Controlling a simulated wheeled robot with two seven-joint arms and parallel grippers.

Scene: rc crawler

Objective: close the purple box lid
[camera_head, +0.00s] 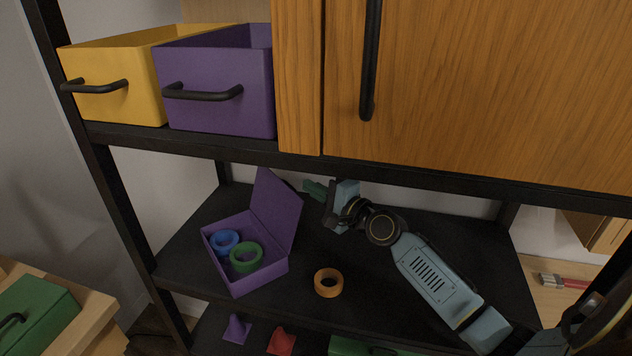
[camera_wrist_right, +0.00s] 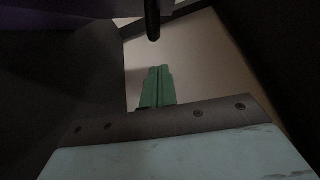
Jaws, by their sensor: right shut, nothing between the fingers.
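The purple box (camera_head: 244,282) sits on the black middle shelf with its lid (camera_head: 276,208) standing up, open, on the box's right and back side. A blue ring (camera_head: 224,241) and a green ring (camera_head: 246,257) lie inside it. My right gripper (camera_head: 309,188) reaches in from the right, just behind and right of the lid. Its green fingers are shut and empty; whether they touch the lid I cannot tell. In the right wrist view, the closed green fingers (camera_wrist_right: 158,86) point at a pale wall, with a dark purple surface at upper left. My left gripper is not in view.
An orange ring (camera_head: 328,282) lies on the shelf (camera_head: 285,306) right of the box. Above are a yellow drawer (camera_head: 105,75), a purple drawer (camera_head: 218,95) and a wooden cabinet (camera_head: 480,85). The upper shelf edge (camera_head: 330,170) limits height.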

